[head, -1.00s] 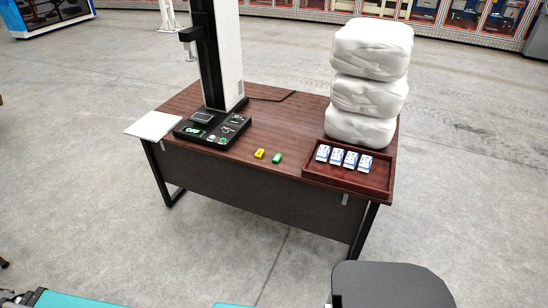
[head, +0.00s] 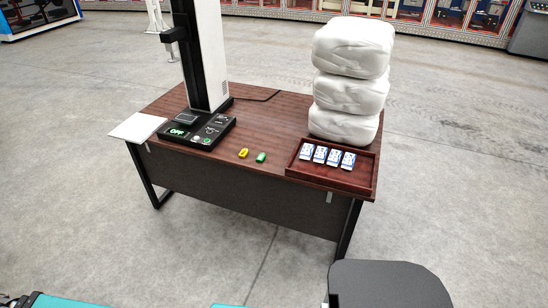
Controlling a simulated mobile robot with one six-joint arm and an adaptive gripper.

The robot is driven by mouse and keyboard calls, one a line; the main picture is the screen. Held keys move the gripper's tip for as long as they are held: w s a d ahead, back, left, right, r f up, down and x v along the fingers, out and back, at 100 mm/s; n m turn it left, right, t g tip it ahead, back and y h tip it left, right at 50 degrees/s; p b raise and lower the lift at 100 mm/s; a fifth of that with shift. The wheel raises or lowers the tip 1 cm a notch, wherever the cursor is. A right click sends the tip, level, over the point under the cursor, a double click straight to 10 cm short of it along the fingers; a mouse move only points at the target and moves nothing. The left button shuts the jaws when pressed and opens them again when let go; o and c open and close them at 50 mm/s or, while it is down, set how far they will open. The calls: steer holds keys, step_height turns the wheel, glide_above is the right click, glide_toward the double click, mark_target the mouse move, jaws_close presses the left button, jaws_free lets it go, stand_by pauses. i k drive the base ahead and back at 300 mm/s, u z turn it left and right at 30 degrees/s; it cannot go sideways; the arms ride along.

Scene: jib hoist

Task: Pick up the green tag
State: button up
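The green tag (head: 261,157) is a small green piece lying on the dark wooden desk (head: 255,115), near its front edge. A similar yellow tag (head: 243,153) lies just to its left, a small gap apart. My gripper is not in the head view, so I cannot see whether it is open or shut.
A machine with a tall column (head: 200,60) and an OFF display stands at the desk's left, beside a white sheet (head: 137,127). At right, a wooden tray (head: 333,183) holds several blue-white boxes. White bundles (head: 350,90) are stacked behind it.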

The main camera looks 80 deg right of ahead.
mark_target(261, 156)
steer(key=z, duration=0.05)
steer(key=k, duration=1.7)
steer(key=z, duration=2.1)
steer(key=i, duration=0.45)
steer(key=z, duration=0.2)
